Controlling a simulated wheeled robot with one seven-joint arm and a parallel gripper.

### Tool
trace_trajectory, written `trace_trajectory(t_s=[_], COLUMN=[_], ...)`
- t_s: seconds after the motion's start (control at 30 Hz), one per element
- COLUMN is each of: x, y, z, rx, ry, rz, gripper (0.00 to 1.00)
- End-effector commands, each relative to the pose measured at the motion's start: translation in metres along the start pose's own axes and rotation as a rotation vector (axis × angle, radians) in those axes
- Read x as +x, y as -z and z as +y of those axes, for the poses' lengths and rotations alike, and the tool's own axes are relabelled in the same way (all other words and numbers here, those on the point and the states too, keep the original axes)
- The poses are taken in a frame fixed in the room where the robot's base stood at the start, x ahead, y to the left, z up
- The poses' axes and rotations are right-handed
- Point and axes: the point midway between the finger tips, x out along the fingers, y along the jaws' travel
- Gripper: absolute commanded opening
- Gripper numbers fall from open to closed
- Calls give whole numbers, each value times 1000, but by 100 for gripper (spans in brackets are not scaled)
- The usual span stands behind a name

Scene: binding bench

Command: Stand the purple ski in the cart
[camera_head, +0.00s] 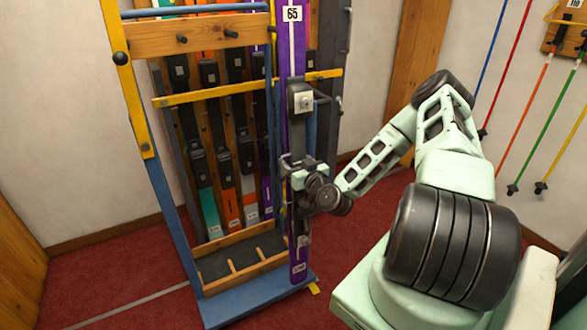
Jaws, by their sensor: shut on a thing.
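The purple ski (299,233) stands nearly upright at the right front of the cart. It bears a white label reading 65 and dark binding parts. My gripper (298,170) is shut on the ski below its upper binding part. The ski's top runs out of the picture. Its lower end is in front of the cart's right front corner; I cannot tell whether it touches the base. The cart (178,212) has a blue frame and base, yellow bars and a wooden top rail with dark pegs. Its front lower tray (243,272) has wooden dividers and shows empty slots.
Several other skis (222,150), teal, orange and dark, stand in the back of the cart. Coloured poles (517,130) hang on the right wall by a wooden board (567,35). Red carpet (110,270) is clear left of the cart. A wooden panel (400,75) stands behind.

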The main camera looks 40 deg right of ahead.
Motion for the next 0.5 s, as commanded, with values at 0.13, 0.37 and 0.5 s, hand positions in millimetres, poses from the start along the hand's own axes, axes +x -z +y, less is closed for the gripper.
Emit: trace_trajectory(t_s=[0.13,0.37,0.5], x=[11,25,30], y=[3,0,-1], z=[-1,0,0], rx=[0,-3,-2], ry=[0,1,1], rz=[9,8,9], gripper=[0,0,0])
